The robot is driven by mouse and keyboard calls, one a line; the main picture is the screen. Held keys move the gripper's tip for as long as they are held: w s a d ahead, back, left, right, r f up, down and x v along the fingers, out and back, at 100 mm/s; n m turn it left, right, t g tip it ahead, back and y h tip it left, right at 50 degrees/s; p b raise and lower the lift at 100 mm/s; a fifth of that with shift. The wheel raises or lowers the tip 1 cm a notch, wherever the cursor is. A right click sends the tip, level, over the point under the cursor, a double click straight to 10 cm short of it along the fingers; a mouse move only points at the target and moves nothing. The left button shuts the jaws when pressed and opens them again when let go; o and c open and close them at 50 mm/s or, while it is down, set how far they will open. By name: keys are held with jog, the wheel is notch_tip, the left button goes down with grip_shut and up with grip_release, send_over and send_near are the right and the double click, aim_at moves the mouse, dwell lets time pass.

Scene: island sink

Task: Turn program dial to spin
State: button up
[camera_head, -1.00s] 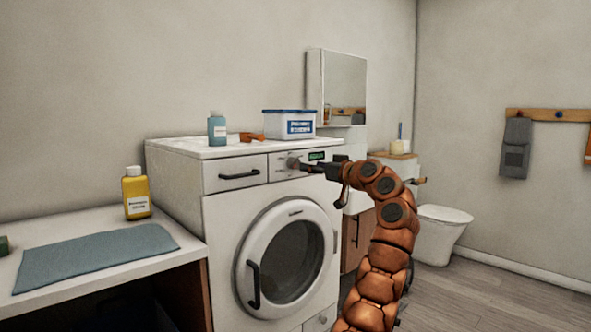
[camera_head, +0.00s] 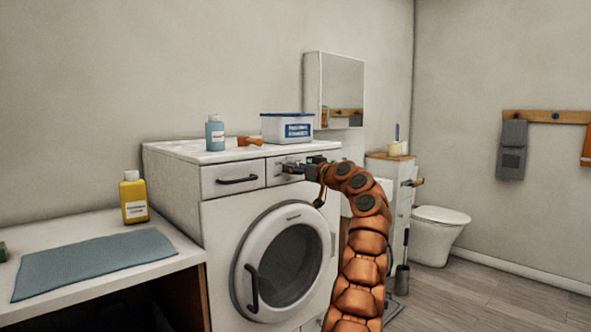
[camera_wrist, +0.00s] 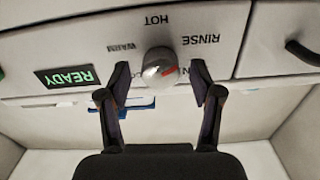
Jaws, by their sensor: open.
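The program dial (camera_wrist: 159,68) is a round grey knob with a red mark on the washing machine's front panel. The wrist view is upside down. Printed words HOT, WARM and RINSE show around the dial; other labels are partly hidden by the dial and fingers. My gripper (camera_wrist: 160,82) is open, with one finger on each side of the dial; I cannot tell whether they touch it. In the head view my gripper (camera_head: 300,168) is at the panel of the washing machine (camera_head: 218,240) and hides most of the dial. A display (camera_wrist: 67,77) reads READY.
A drawer with a black handle (camera_head: 238,180) is left of the dial. A blue bottle (camera_head: 215,133), an orange object (camera_head: 249,141) and a white box (camera_head: 287,128) stand on top of the machine. A yellow bottle (camera_head: 134,197) stands on the left counter.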

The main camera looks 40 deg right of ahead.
jog(key=shift+c, duration=0.2)
jog(key=c, duration=1)
jog(key=shift+a, duration=0.15)
jog(key=shift+c, duration=0.5)
jog(key=shift+m, duration=0.4)
jog(key=shift+d+m+p, duration=0.2)
jog(key=shift+m+p, duration=3.6)
jog(key=shift+m, duration=1.7)
